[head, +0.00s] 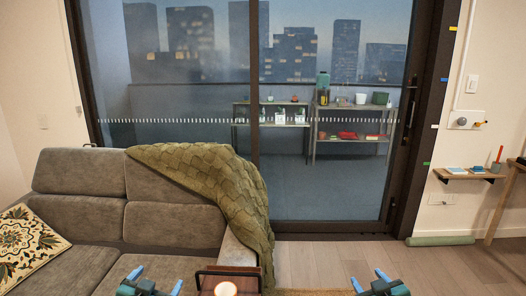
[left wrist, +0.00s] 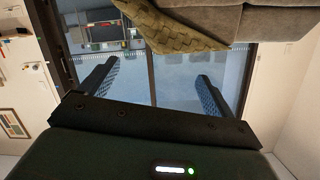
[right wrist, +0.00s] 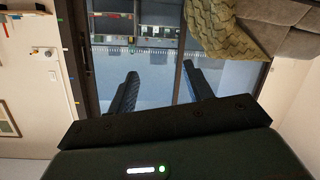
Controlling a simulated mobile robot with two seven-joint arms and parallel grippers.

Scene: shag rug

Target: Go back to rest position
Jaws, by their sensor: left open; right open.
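My left gripper (head: 155,282) shows at the bottom of the head view, in front of the sofa, with its blue-tipped fingers apart. My right gripper (head: 369,281) shows at the bottom right of the head view, over the wooden floor, also with fingers apart. In the left wrist view the two dark fingers (left wrist: 152,82) are spread with nothing between them. In the right wrist view the fingers (right wrist: 161,84) are spread and empty too. Both wrist views look toward the glass door and appear upside down.
A grey sofa (head: 168,224) with a green knitted throw (head: 215,180) and a patterned cushion (head: 28,246) stands at left. A small side table (head: 252,271) with a round pale item (head: 226,289) is between my grippers. A wall shelf (head: 463,175) is at right. Floor (head: 330,254) before the door is clear.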

